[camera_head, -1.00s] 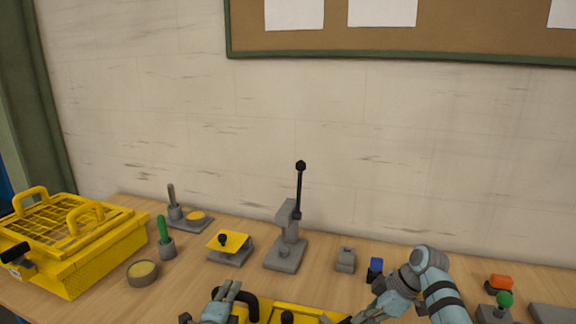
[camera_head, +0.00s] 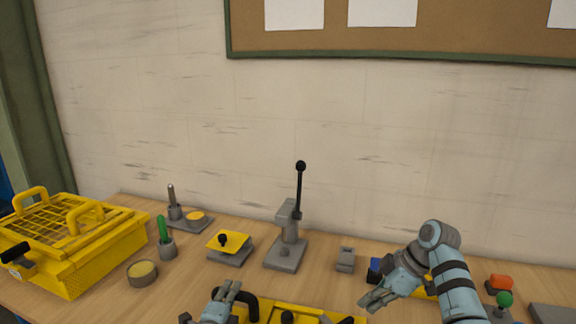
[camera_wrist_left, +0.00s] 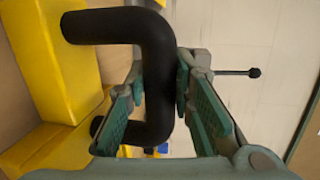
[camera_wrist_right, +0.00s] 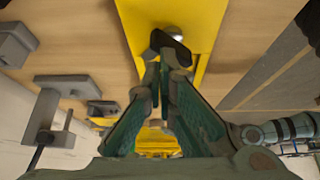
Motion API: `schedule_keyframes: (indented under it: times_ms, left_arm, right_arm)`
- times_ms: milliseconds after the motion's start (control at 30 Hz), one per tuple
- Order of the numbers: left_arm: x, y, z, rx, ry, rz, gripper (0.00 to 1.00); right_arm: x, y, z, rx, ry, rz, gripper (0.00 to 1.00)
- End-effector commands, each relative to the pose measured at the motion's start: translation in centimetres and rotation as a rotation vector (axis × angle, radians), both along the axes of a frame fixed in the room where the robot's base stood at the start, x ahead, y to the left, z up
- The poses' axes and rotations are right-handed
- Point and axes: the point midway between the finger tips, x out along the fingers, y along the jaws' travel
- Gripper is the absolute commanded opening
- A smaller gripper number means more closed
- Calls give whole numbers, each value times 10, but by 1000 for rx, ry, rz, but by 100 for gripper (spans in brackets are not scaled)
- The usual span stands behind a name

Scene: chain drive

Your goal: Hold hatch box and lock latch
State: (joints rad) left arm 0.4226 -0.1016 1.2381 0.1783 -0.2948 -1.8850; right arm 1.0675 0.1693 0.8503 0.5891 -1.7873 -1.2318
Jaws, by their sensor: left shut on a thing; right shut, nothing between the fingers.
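The yellow hatch box (camera_head: 268,311) lies at the bottom edge of the head view, mostly cut off. Its black bent handle (camera_head: 247,299) rises at its left side. My left gripper (camera_head: 228,289) is shut on this handle; the left wrist view shows the black bar (camera_wrist_left: 157,75) between the fingers. A black latch piece (camera_wrist_right: 170,45) with a round metal pin (camera_wrist_right: 178,35) sits on the yellow surface in the right wrist view. My right gripper (camera_head: 368,302) is shut and empty, its tips close to the latch; I cannot tell if they touch. The latch's lock state is unclear.
A grey lever stand (camera_head: 286,250), a yellow-topped block (camera_head: 229,243) and a small grey block (camera_head: 346,260) stand behind the box. A yellow crate (camera_head: 75,245) is at the left. A green knob (camera_head: 504,299) and an orange piece (camera_head: 500,282) are at the right.

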Motion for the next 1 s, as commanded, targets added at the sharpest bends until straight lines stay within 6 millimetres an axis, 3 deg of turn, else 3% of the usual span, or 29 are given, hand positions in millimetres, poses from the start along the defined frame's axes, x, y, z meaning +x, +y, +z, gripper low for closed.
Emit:
schedule_keyframes:
  times_ms: [267, 300, 433, 767, 867, 1000]
  left_arm:
    - [0, 0, -1, 2, 1, 0, 0]
    - [0, 0, -1, 2, 1, 0, 23]
    - [0, 0, 0, 2, 1, 0, 44]
    - [-2, 0, 0, 0, 0, 0, 45]
    - [-12, 1, 1, 0, 0, 0, 45]
    - [-44, 5, 7, 0, 1, 1, 45]
  right_arm:
    - [0, 0, 0, 0, 1, 0, 0]
    - [0, 0, 0, 0, 0, -1, 0]
    - [0, 0, 0, 0, 0, -1, 0]
    - [0, 0, 0, 0, 0, 0, 0]
    - [0, 0, 0, 0, 0, 0, 0]
    - [0, 0, 0, 0, 1, 0, 0]
